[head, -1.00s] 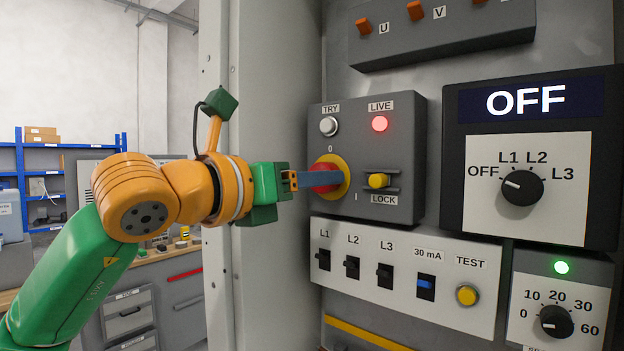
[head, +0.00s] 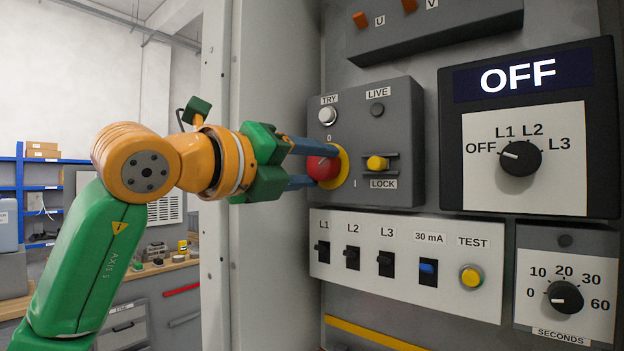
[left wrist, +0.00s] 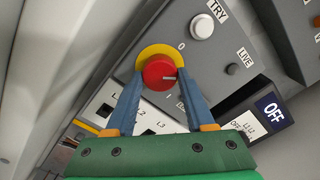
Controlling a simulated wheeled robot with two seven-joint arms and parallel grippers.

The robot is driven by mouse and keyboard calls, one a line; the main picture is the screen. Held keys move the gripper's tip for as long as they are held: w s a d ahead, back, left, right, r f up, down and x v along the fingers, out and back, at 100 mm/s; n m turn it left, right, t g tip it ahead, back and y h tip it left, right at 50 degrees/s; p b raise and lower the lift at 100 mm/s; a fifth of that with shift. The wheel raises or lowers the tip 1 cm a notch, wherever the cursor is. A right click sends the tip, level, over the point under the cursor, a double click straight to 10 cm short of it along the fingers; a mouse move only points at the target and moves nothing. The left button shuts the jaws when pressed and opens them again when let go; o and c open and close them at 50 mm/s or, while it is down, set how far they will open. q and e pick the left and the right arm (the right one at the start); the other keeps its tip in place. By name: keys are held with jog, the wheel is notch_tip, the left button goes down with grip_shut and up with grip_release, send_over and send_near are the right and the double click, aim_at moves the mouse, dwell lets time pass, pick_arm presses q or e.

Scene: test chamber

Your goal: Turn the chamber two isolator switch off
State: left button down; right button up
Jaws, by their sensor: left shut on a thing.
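The isolator switch is a red round knob (head: 321,167) on a yellow ring (head: 343,160), set in a grey box (head: 405,140). My left gripper (head: 323,164) is shut on the red knob, with one blue finger above and one below it. The left wrist view shows the knob (left wrist: 158,74) between both fingertips, its mark pointing right in that view, between the 0 and I labels. The LIVE lamp (head: 377,110) is dark. The yellow LOCK slider (head: 377,163) sits right of the knob. My right gripper is not in view.
Below is a white breaker panel (head: 405,262) with several switches and a yellow TEST button (head: 470,277). At right are a selector (head: 520,158) under an OFF display (head: 520,75) and a seconds timer dial (head: 565,297). A cabinet edge (head: 222,240) stands left of the box.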

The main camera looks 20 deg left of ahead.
pick_arm(q)
jog(key=n+b, duration=0.2)
jog(key=n, duration=0.3)
jog(key=shift+n, duration=0.3)
jog(key=shift+r+n+b, duration=0.1)
jog(key=shift+n+b, duration=0.55)
jog(key=shift+n, duration=1.65)
jog(key=shift+c, duration=1.3)
grip_release()
